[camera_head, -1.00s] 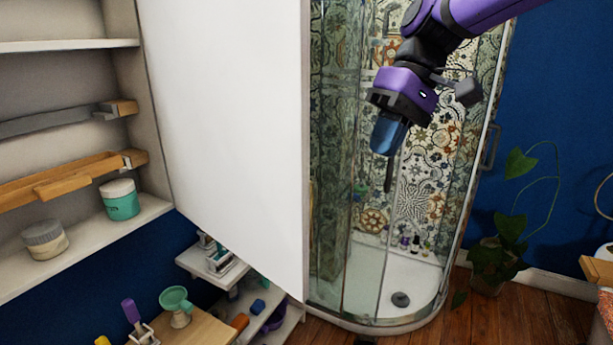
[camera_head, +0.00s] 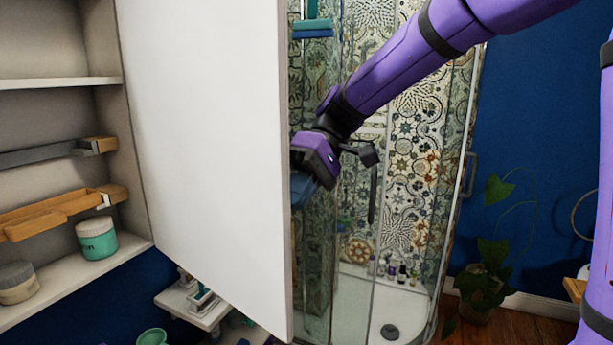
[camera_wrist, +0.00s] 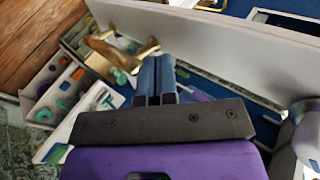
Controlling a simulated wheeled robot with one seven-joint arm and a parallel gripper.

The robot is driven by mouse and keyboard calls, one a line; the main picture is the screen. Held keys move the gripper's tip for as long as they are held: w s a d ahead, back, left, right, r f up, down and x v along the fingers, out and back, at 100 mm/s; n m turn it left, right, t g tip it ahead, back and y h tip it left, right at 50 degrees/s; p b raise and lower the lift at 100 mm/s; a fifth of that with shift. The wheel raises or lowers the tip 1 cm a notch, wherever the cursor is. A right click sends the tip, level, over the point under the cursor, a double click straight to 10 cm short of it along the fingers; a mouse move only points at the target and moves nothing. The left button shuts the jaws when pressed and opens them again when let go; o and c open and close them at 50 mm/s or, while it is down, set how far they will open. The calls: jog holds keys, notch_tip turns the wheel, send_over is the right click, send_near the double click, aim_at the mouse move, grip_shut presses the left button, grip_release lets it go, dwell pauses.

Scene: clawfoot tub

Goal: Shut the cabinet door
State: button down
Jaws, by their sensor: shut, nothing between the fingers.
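The cabinet door (camera_head: 210,160) is a plain white panel standing open, swung out from the right side of the wall cabinet (camera_head: 130,130). It also crosses the upper right of the wrist view as a pale slab (camera_wrist: 225,40). My gripper (camera_head: 303,192) is beside the door's free right edge in the head view, and its fingertips are partly hidden there. In the wrist view my gripper's two blue fingers (camera_wrist: 157,68) are together and empty, pointing toward the door. I cannot tell whether they touch it.
The open cabinet's shelves hold a teal jar (camera_head: 97,238), a grey-lidded jar (camera_head: 17,282) and wooden-ended holders (camera_head: 60,212). A glass shower (camera_head: 400,200) stands behind my arm. A low white shelf (camera_head: 195,302) sits below the door. A plant (camera_head: 485,270) is at right.

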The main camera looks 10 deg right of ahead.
jog(key=shift+x, duration=1.8)
